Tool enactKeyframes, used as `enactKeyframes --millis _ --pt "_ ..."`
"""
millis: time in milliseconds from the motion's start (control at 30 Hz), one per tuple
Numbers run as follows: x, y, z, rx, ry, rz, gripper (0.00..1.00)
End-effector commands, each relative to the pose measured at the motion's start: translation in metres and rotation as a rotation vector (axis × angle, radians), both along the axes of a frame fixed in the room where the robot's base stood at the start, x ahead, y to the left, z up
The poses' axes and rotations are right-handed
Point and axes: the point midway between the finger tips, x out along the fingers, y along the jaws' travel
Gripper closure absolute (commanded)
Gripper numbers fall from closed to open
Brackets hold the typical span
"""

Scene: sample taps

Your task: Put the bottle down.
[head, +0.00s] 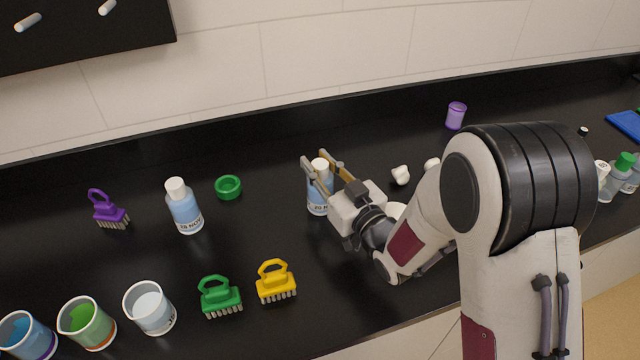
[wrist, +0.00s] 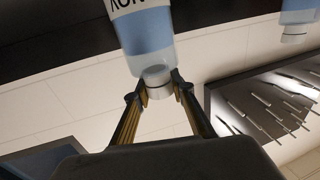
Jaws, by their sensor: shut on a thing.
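A bottle of light blue liquid with a white cap (head: 319,181) stands upright at mid-counter in the head view. My gripper (head: 318,163) is shut on this bottle near its cap, one finger on each side. In the wrist view the bottle (wrist: 147,36) hangs cap-down in the picture, with its label partly cut off at the top edge. The fingertips of my gripper (wrist: 156,86) flank the white cap and neck there. The bottle's base is at or just above the black counter (head: 255,215); I cannot tell whether it touches.
A similar bottle (head: 184,207) stands to the left. A green ring (head: 228,187), purple brush (head: 108,211), green brush (head: 220,297) and yellow brush (head: 275,281) are around it. Several cups, including a white one (head: 150,308), line the front left. A purple container (head: 456,116) stands behind.

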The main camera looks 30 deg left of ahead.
Motion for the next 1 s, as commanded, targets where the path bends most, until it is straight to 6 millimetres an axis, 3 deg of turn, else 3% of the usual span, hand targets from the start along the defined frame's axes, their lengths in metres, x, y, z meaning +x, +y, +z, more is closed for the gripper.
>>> enactKeyframes --millis 367,1000 --pt "0.0 0.0 0.011 0.001 -0.001 0.0 1.0" --pt "0.0 0.0 0.082 0.002 -0.004 0.0 1.0"
